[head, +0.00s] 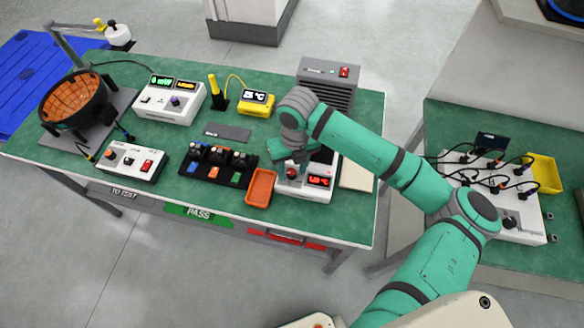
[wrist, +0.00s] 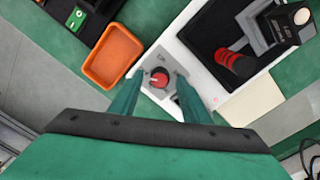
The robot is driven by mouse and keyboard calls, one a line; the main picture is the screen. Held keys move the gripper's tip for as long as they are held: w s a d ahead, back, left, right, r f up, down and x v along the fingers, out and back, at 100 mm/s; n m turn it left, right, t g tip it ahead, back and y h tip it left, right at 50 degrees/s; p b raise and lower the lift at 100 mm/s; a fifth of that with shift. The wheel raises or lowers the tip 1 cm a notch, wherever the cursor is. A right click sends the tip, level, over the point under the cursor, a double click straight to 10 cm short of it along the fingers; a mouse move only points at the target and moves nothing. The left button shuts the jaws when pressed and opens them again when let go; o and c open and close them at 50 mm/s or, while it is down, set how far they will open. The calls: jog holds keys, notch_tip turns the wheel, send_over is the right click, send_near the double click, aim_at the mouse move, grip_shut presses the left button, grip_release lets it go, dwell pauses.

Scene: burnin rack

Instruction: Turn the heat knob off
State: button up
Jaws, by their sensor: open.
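The heat knob (wrist: 160,77) is red with a pale pointer mark and sits on the front panel of a white heating unit (wrist: 190,50). In the head view the red knob (head: 292,173) shows just below my gripper, near the unit's lit red display (head: 319,181). My gripper (wrist: 157,82) is open, with one green finger on each side of the knob. I cannot tell whether the fingers touch it. In the head view my gripper (head: 293,163) is partly hidden by my own wrist.
An orange tray (head: 261,187) stands close left of the unit. A black rack with several modules (head: 213,164) lies further left. A cream pad (head: 357,176) is at right. A dark vented box (head: 328,85) stands behind.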

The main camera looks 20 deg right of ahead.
aim_at(294, 172)
notch_tip(294, 172, up, 11)
jog(key=shift+d, duration=0.25)
jog(key=shift+f, duration=0.1)
dwell(0.6)
